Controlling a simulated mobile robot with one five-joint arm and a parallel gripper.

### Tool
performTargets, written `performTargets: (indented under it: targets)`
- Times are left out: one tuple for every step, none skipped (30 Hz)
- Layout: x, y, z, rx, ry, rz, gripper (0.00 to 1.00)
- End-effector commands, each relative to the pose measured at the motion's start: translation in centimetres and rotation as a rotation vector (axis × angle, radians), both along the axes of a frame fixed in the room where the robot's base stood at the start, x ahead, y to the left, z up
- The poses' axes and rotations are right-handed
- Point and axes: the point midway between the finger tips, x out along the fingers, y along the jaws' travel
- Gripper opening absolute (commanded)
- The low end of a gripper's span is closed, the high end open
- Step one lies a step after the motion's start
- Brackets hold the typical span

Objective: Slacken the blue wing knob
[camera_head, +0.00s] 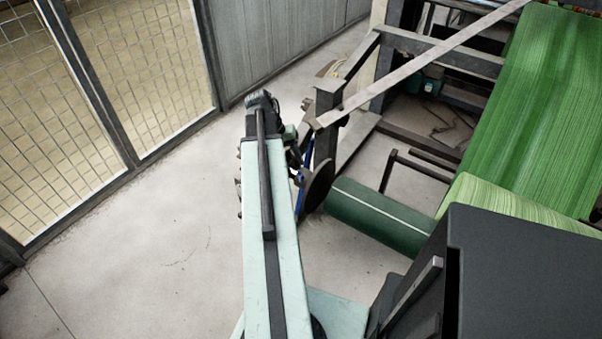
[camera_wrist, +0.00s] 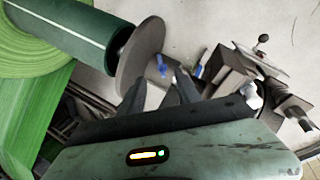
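The blue wing knob (camera_wrist: 162,66) shows in the wrist view on the front of a round grey-brown disc (camera_wrist: 138,55) at the end of a dark green roll. My gripper (camera_wrist: 159,77) points at it with two dark fingers apart and nothing visible between them. The knob appears just beyond and between the fingertips; I cannot tell whether they touch. A second blue piece (camera_wrist: 196,71) shows right of the right finger. In the head view a blue strip (camera_head: 299,178) shows beside the disc (camera_head: 319,185), partly behind my arm, which hides my fingers.
The dark green roll (camera_head: 380,216) lies right of the disc, below a machine frame (camera_head: 440,45) carrying a bright green sheet (camera_head: 550,90). A slanted metal bar (camera_head: 420,65) crosses above. A mesh fence (camera_head: 130,70) stands at left. The concrete floor (camera_head: 160,235) between is clear.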

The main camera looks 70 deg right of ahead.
Motion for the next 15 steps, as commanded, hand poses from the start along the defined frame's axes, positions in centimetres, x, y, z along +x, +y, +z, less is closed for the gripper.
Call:
performTargets:
  targets:
    - [0.0,0.0,-0.3,0.0,0.0,0.0,0.4]
    - [-0.1,0.0,-0.6,0.0,0.0,0.001,0.4]
    - [-0.2,-0.1,-1.0,-0.001,0.0,0.001,0.4]
    - [-0.3,-0.1,-1.3,0.0,-0.001,0.001,0.4]
    - [-0.4,-0.1,-1.8,0.0,-0.001,0.001,0.4]
    - [-0.6,-0.2,-2.4,0.0,-0.001,0.001,0.4]
    - [-0.7,-0.2,-2.9,0.0,-0.001,0.001,0.4]
    - [-0.9,-0.3,-3.4,0.0,-0.001,0.001,0.4]
    - [-1.1,-0.4,-4.2,-0.001,-0.001,0.0,0.4]
    - [-1.3,-0.4,-4.7,-0.001,-0.001,0.0,0.4]
    - [-1.5,-0.5,-5.2,-0.001,-0.001,0.0,0.4]
    - [-1.8,-0.6,-5.9,-0.001,-0.001,0.0,0.4]
    - [-1.9,-0.6,-6.4,-0.001,-0.001,0.0,0.4]
    - [-2.1,-0.7,-6.8,0.0,-0.001,0.001,0.4]
    - [-2.3,-0.8,-7.2,0.0,-0.001,0.001,0.4]
